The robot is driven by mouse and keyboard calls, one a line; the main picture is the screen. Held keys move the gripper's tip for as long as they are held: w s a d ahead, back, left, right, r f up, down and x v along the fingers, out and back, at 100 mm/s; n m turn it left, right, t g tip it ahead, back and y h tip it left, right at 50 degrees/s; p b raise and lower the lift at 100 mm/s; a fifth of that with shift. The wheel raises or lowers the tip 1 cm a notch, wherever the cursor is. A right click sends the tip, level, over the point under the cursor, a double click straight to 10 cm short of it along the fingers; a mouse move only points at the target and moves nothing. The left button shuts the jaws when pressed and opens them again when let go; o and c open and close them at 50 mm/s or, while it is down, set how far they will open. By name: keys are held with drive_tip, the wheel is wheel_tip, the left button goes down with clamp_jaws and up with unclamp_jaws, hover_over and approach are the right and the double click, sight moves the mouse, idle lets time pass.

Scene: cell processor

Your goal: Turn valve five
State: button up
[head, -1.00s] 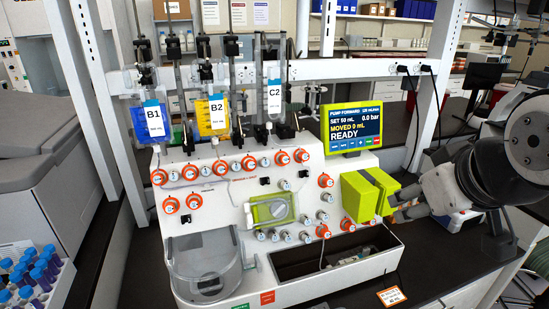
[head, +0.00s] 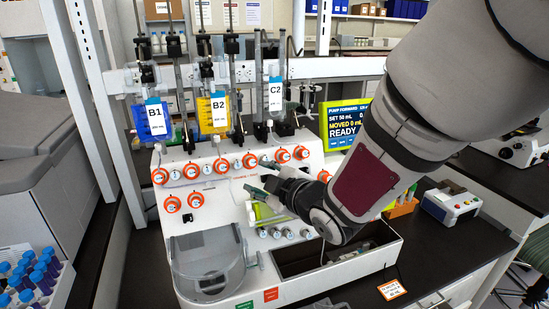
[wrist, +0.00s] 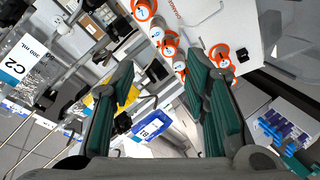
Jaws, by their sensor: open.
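The white cell processor (head: 222,190) has a row of knobs along its upper panel, several with orange rings, such as this orange-ringed valve (head: 282,156). Two more orange-ringed valves (head: 171,204) sit lower left. The valve numbers are too small to read surely, so I cannot tell which is valve five. My gripper (head: 259,187) is open in front of the panel, just below the row's right half; contact is not visible. In the wrist view orange-ringed valves (wrist: 168,50) show beyond and between my open green-padded fingers, with nothing held. My arm hides the panel's right part.
Bags B1 (head: 152,121), B2 (head: 217,112) and C2 (head: 275,97) hang above the panel on metal rods. A yellow-green display (head: 345,121) is partly behind my arm. A rack of blue-capped tubes (head: 30,280) stands at lower left.

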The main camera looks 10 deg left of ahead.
sight(225, 168)
drive_tip(key=shift+n+y, duration=0.5)
drive_tip(key=shift+n, duration=0.1)
drive_tip(key=x, duration=0.5)
drive_tip(key=s+a+x, duration=0.1)
drive_tip(key=x, duration=0.4)
drive_tip(key=f+p+x, duration=0.1)
drive_tip(key=x, duration=0.4)
drive_tip(key=shift+s+a, duration=0.25)
drive_tip(key=shift+s, duration=0.15)
clamp_jaws()
